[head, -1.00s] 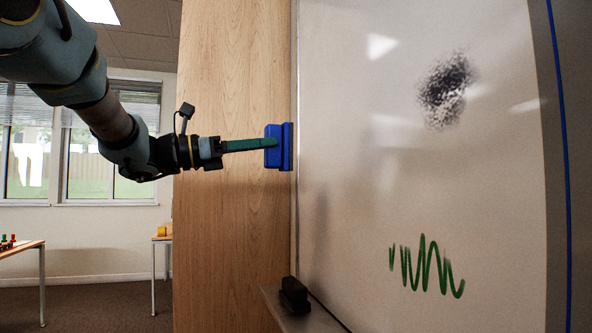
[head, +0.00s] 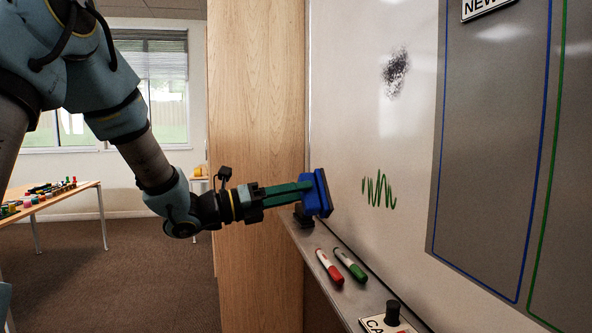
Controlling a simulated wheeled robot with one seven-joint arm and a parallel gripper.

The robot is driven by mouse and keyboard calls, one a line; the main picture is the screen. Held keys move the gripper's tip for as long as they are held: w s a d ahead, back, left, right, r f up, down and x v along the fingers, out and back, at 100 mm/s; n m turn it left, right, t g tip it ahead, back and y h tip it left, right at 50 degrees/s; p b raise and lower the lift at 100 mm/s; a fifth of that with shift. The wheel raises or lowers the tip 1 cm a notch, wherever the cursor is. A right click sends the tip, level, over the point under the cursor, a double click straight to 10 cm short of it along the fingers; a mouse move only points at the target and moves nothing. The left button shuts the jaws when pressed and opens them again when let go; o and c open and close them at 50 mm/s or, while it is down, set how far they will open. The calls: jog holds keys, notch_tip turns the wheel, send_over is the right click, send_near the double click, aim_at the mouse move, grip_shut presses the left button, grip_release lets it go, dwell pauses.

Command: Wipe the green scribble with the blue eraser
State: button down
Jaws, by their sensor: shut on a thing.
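The green scribble (head: 378,190) is a zigzag mark low on the whiteboard (head: 350,110). The blue eraser (head: 318,193) is in my gripper (head: 302,194), which is shut on it. The eraser is tilted a little and stands to the left of the scribble, close to the left edge of the board. I cannot tell whether its face touches the board. The eraser hides part of a black block (head: 303,217) on the ledge behind it.
A ledge (head: 345,296) runs under the board with a red marker (head: 330,268), a green marker (head: 351,266) and a lettered card with a black knob (head: 389,318). A black smudge (head: 396,74) is higher on the board. A grey panel (head: 486,150) is at right. A table (head: 75,195) with small objects stands at left.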

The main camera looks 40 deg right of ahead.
aim_at(324, 192)
jog(key=shift+s+f+p+x, duration=0.15)
jog(key=shift+p+x, duration=0.45)
jog(key=shift+x, duration=0.35)
jog(key=shift+s+f+p+x, duration=0.1)
jog(key=shift+s+p+x, duration=0.05)
jog(key=shift+p+x, duration=0.65)
jog(key=shift+s+f+p+x, duration=0.2)
jog(key=shift+p+x, duration=0.25)
jog(key=shift+x, duration=0.6)
jog(key=shift+b+x, duration=0.75)
jog(key=shift+x, duration=0.25)
jog(key=shift+s+f, duration=0.1)
jog(key=shift+s, duration=0.05)
jog(key=shift+s+a+f+b, duration=0.15)
jog(key=shift+s+a+b, duration=0.15)
jog(key=shift+s+b, duration=0.5)
jog(key=s+a+b, duration=0.3)
jog(key=s+b, duration=0.5)
